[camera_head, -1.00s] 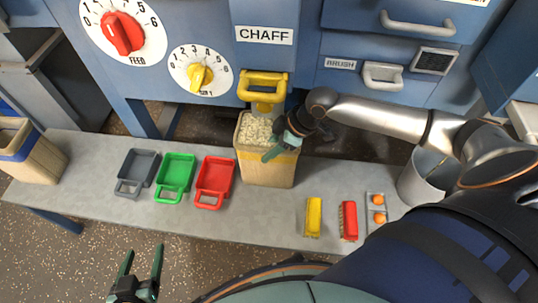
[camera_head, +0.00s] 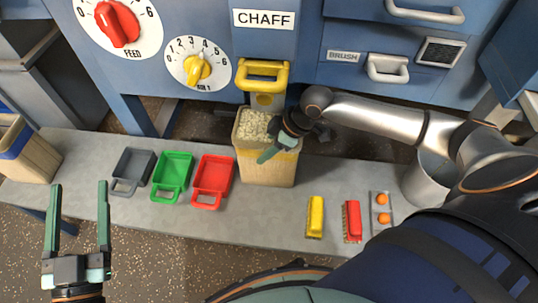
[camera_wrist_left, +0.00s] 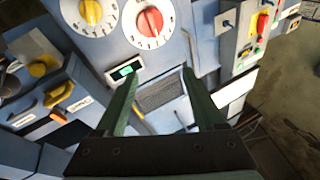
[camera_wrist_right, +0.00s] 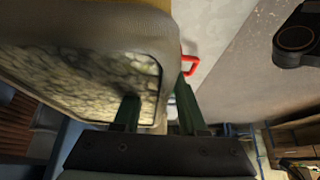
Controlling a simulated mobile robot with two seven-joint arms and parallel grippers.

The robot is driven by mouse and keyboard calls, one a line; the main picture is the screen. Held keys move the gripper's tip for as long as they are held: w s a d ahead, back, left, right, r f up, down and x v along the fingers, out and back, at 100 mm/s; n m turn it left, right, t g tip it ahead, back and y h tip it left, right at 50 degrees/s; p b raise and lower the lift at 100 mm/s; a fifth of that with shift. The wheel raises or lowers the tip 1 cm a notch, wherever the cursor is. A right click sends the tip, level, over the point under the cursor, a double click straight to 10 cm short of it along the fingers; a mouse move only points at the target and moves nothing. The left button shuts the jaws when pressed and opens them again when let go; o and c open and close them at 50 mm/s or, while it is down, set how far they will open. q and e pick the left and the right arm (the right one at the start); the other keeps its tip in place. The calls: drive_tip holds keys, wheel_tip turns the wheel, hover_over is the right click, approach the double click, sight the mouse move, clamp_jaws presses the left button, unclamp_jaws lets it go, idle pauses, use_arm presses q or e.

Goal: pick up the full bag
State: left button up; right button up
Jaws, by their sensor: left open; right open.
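The full bag (camera_head: 266,172), tan with a yellow band, stands upright on the bench under the CHAFF spout, filled with pale chaff (camera_head: 256,124). My right gripper (camera_head: 274,150) is open at the bag's right side. In the right wrist view one finger is over the chaff inside the rim and the other is outside the wall (camera_wrist_right: 167,60), so the jaws straddle the rim. Whether they touch it I cannot tell. My left gripper (camera_head: 78,186) is open and empty, in front of the bench at the left.
A second bag (camera_head: 36,163) with a blue band stands at the bench's left end. Grey (camera_head: 132,168), green (camera_head: 172,172) and red (camera_head: 213,178) scoops lie between the bags. Yellow (camera_head: 315,216) and red (camera_head: 352,220) brushes lie right. The yellow spout handle (camera_head: 263,85) is just above the bag.

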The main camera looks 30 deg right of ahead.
use_arm(q)
drive_tip(key=s+r+m+t+h+b, duration=0.1)
drive_tip(key=s+r+m+h, duration=0.2)
drive_tip(key=r+h, duration=0.1)
drive_tip(key=s+d+r+m+t+h+b, duration=0.1)
drive_tip(key=s+r+m+h+b, duration=0.1)
drive_tip(key=r, duration=0.5)
drive_tip(key=s+m+h, duration=0.1)
drive_tip(key=s+h, duration=0.1)
drive_tip(key=shift+d+r+m+t+h, duration=0.2)
drive_tip(key=shift+d+m+t+h, duration=0.05)
drive_tip(key=shift+m+t+h, duration=0.05)
use_arm(e)
drive_tip(key=x, duration=0.2)
drive_tip(key=shift+a+f, duration=0.15)
drive_tip(key=shift+f, duration=0.15)
use_arm(q)
drive_tip(key=shift+w+r+p, duration=0.1)
drive_tip(key=shift+r+p, duration=0.2)
drive_tip(key=shift+r, duration=0.05)
use_arm(e)
drive_tip(key=shift+f, duration=0.3)
clamp_jaws()
idle(0.4)
drive_tip(key=shift+w+r, duration=0.1)
